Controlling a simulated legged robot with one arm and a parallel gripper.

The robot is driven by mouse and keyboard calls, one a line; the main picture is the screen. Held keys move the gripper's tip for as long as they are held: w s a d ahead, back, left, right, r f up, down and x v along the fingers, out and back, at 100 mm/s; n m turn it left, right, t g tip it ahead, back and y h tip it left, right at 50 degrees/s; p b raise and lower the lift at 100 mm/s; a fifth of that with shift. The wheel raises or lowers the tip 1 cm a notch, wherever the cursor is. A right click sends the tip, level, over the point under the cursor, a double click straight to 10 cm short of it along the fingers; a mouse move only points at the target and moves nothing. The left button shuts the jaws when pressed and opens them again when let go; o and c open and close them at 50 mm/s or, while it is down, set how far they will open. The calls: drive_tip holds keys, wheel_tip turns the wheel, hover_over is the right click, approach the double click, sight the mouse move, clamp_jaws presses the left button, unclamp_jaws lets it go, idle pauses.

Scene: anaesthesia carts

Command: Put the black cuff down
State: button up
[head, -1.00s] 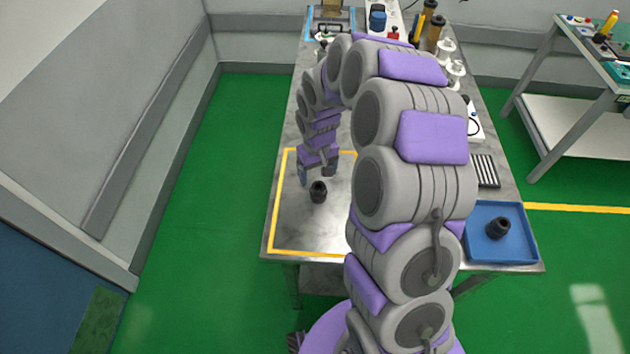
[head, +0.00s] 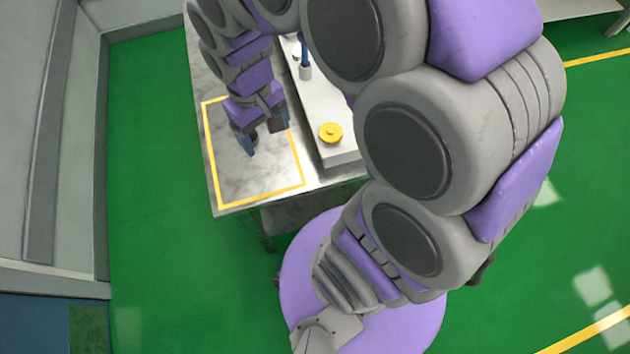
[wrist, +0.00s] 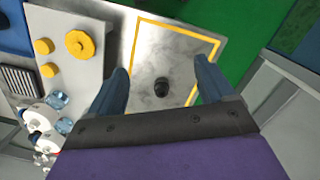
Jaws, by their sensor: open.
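The black cuff (wrist: 162,87) is small and dark. In the wrist view it stands on the bare metal tabletop, inside the yellow outlined rectangle (wrist: 181,30). My gripper (wrist: 163,72) is open, with its two blue fingers apart on either side of the cuff in the picture and nothing held between them. In the head view my gripper (head: 262,140) is over the outlined area (head: 253,201). I cannot make out the cuff there; my gripper probably hides it.
A white board (head: 337,155) with a yellow knob (head: 330,132) lies on the table right of the outline. In the wrist view, smaller yellow knobs (wrist: 46,58) and clear-and-white fittings (wrist: 40,117) show at left. Green floor (head: 150,150) is open left of the table.

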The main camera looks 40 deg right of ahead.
drive_tip(key=s+r+m, duration=0.1)
drive_tip(key=s+r, duration=0.2)
drive_tip(key=s, duration=1.3)
drive_tip(key=shift+s+m+g, duration=0.3)
drive_tip(key=shift+g, duration=0.1)
drive_tip(key=shift+d, duration=0.1)
